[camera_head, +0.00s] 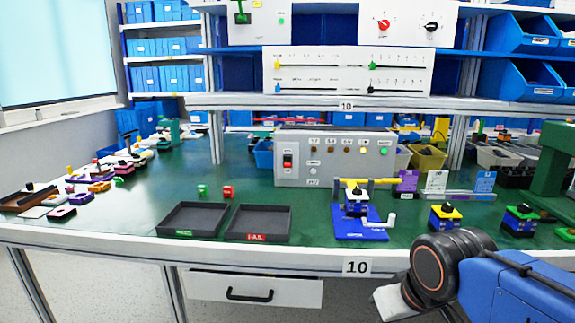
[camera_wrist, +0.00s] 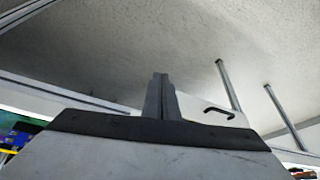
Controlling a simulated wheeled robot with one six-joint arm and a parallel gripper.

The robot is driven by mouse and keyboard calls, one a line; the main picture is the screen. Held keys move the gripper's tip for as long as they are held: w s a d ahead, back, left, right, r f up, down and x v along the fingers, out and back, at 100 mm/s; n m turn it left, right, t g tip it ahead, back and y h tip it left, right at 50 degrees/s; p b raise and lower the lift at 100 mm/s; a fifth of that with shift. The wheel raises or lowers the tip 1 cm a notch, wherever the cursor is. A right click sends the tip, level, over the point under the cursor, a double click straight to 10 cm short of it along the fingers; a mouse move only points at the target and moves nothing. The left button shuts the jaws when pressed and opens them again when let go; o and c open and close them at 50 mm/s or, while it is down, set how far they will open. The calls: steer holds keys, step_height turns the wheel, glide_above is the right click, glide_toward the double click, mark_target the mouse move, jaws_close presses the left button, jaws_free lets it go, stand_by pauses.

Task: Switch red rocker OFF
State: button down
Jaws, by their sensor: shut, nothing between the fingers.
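The red rocker (camera_head: 288,161) sits in a black frame at the left of a grey control box (camera_head: 330,170) on the green bench. It is small, and I cannot tell which way it is tilted. My gripper (camera_wrist: 161,82) shows in the wrist view with its fingers together and nothing between them. It points at the floor and the underside of the bench, away from the control box. In the head view my arm is at the lower right, in front of the bench edge, and the fingers are not clearly seen there.
Two dark trays (camera_head: 190,219) lie in front of the control box. A shelf (camera_head: 345,102) with slider panels hangs above. A drawer (camera_head: 255,289) is under the bench.

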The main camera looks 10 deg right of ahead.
mark_target(288, 162)
steer(key=w+r+m+t, duration=0.1)
steer(key=w+r+m, duration=0.1)
steer(key=w, duration=0.5)
steer(key=w+a+r+m+t, duration=0.1)
steer(key=w+r, duration=0.3)
steer(key=w, duration=0.4)
steer(key=w+r+m+t, duration=0.1)
steer(key=w+r+m, duration=0.2)
steer(key=w, duration=0.5)
steer(key=shift+w+a+r+m+h, duration=0.2)
steer(key=shift+r+m+h, duration=0.15)
steer(key=shift+m, duration=0.25)
steer(key=w+a+r+m+t, duration=0.1)
steer(key=w+a+m, duration=0.1)
steer(key=w, duration=0.6)
steer(key=w+a+r+m+t+y, duration=0.1)
steer(key=w+a, duration=0.3)
steer(key=w, duration=0.4)
steer(key=w+a+r+m+t, duration=0.1)
steer(key=w+a+r+m, duration=0.1)
steer(key=w, duration=0.7)
steer(key=shift+a+r+m+t, duration=0.3)
steer(key=shift+a+m, duration=0.3)
steer(key=shift+m, duration=0.3)
steer(key=shift+f+y, duration=0.1)
steer(key=shift+y, duration=0.15)
